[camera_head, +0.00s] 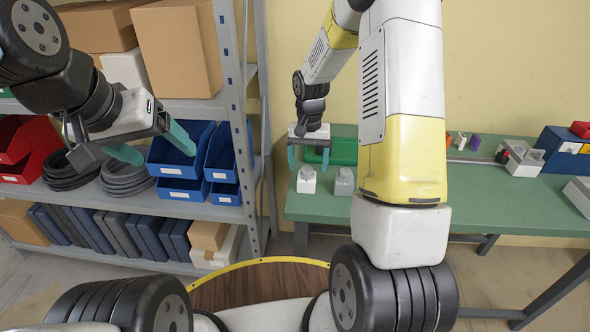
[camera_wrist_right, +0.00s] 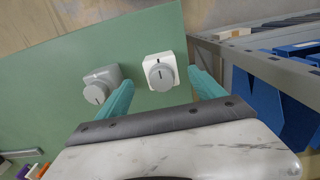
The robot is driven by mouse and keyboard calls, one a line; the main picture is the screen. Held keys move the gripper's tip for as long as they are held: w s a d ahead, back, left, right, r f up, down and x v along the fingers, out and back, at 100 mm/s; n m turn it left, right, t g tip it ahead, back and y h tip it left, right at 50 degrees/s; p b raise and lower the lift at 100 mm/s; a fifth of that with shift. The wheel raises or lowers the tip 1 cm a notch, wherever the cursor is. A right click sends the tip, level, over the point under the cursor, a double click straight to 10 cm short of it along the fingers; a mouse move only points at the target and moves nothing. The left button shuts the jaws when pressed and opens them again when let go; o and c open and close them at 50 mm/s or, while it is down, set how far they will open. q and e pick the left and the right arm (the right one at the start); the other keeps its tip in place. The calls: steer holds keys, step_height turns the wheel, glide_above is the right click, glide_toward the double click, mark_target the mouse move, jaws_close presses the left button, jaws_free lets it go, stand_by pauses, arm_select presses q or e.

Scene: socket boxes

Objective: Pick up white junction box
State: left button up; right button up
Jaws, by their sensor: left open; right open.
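The white junction box (camera_head: 306,180), with a round grey knob on top, sits on the green table (camera_head: 420,202) near its left end. It also shows in the right wrist view (camera_wrist_right: 160,71). A similar grey box (camera_head: 344,182) stands just to its right; the right wrist view shows this grey box (camera_wrist_right: 101,84) too. My right gripper (camera_head: 308,160) is open above the white box, its teal fingers apart. In the right wrist view the white box lies beyond the fingertips, nearer one finger, untouched. My left gripper (camera_head: 153,147) is open and empty in front of the shelf.
A metal shelf (camera_head: 150,205) with blue bins (camera_head: 180,150), cables and cartons stands left of the table. Grey-white sockets (camera_head: 522,160) and a blue box (camera_head: 565,148) are at the table's right. The table's middle front is clear.

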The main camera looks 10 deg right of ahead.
mark_target(307, 179)
steer(key=f, duration=0.6)
steer(key=shift+w+f, duration=0.25)
steer(key=shift+f, duration=0.1)
steer(key=c, duration=1.6)
steer(key=shift+c, duration=0.2)
